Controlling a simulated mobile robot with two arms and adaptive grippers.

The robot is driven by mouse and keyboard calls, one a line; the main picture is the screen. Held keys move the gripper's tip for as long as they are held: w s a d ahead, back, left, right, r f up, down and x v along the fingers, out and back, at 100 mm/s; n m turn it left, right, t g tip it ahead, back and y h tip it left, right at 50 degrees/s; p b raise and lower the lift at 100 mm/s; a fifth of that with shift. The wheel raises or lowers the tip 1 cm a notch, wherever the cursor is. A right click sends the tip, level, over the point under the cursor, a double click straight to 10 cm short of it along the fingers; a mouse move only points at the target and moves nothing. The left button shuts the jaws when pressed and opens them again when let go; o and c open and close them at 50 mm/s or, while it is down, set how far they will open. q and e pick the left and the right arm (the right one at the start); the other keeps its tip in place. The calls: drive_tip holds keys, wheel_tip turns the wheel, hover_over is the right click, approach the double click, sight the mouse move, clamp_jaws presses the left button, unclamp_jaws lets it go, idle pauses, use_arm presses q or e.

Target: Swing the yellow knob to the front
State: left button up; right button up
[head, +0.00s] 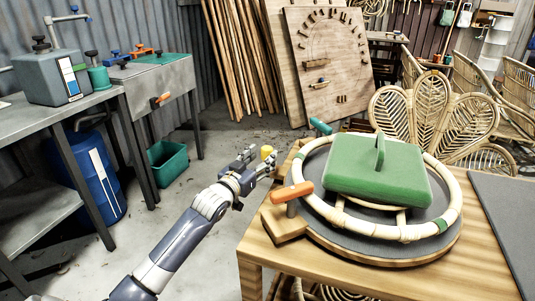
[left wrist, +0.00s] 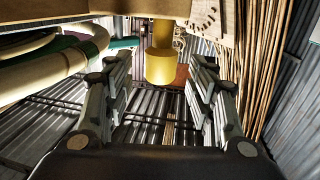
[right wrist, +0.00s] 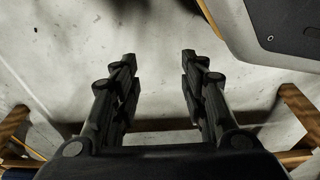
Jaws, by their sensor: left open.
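The yellow knob (head: 267,152) sits at the left edge of the wooden table, beside the round jig. It also shows in the left wrist view (left wrist: 161,68), hanging ahead between my left fingers. My left gripper (head: 262,166) is open beside the knob, its fingers on either side with gaps; I cannot tell how deep the knob is between them. My right gripper (right wrist: 159,57) is open and empty over the floor, seen only in the right wrist view.
A rattan ring (head: 398,234) lies on the jig with a green weight (head: 375,180) on it. An orange handle (head: 291,192) and a teal handle (head: 320,126) stand near the knob. A dark mat (head: 505,215) lies at the right.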

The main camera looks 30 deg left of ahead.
use_arm(q)
drive_tip(key=shift+w+a, duration=0.2)
drive_tip(key=shift+w, duration=1.8)
clamp_jaws()
